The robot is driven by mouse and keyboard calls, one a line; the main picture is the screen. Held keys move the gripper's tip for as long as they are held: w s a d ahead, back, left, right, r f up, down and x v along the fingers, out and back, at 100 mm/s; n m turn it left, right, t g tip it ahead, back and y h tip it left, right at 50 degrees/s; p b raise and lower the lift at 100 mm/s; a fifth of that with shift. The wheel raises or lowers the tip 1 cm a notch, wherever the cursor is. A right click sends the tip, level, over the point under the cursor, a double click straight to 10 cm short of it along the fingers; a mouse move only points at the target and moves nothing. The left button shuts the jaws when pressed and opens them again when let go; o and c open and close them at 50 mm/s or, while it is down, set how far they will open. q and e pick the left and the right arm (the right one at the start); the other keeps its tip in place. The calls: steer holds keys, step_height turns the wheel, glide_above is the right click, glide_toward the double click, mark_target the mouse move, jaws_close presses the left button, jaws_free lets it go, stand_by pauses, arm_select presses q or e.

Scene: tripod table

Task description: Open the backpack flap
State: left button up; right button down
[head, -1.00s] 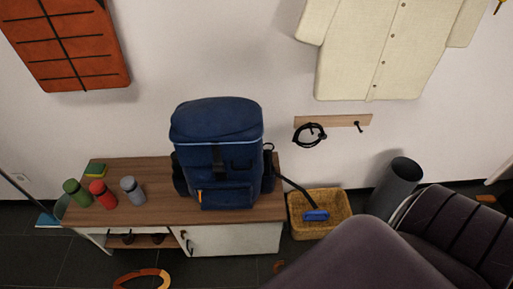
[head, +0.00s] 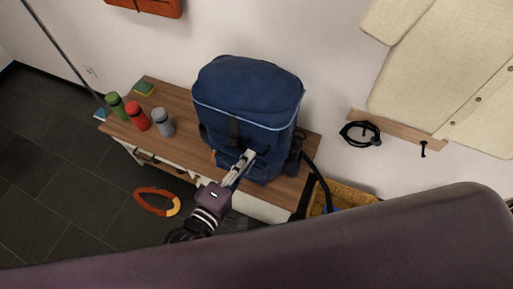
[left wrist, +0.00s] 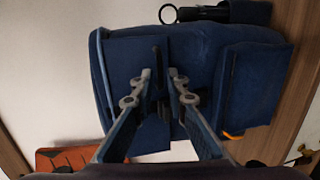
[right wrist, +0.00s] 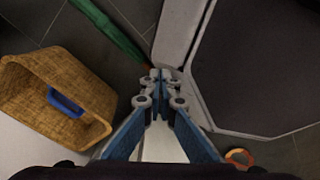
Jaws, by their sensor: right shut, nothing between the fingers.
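The blue backpack (head: 250,85) stands upright on the wooden bench top. Its flap (head: 225,80), edged with light piping, lies closed over the top, and a dark strap (head: 233,130) hangs down its front. My left gripper (head: 249,157) is in front of the backpack, below the flap's edge. In the left wrist view the fingers (left wrist: 160,73) are apart, with the dark strap (left wrist: 157,58) showing between and beyond them. I cannot tell whether they touch it. My right gripper (right wrist: 161,76) is shut and empty, away from the backpack. It is not visible in the head view.
Green (head: 116,106), red (head: 137,116) and grey (head: 163,122) bottles stand on the bench (head: 180,100) left of the backpack. A wicker basket (right wrist: 50,100) holding a blue-headed brush is on the floor. A wooden hook rail (head: 400,130) is on the wall.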

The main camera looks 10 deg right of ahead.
arm_select(q)
steer(key=x, duration=0.3)
steer(key=shift+w+d+f, duration=0.1)
steer(key=shift+w+d, duration=0.1)
steer(key=shift+d, duration=0.05)
steer(key=shift+w+d, duration=0.1)
arm_select(e)
steer(key=shift+w+d, duration=0.2)
steer(key=shift+d, duration=0.65)
arm_select(q)
jaws_close()
arm_select(e)
steer(key=shift+a+r, duration=0.1)
steer(key=shift+a, duration=0.15)
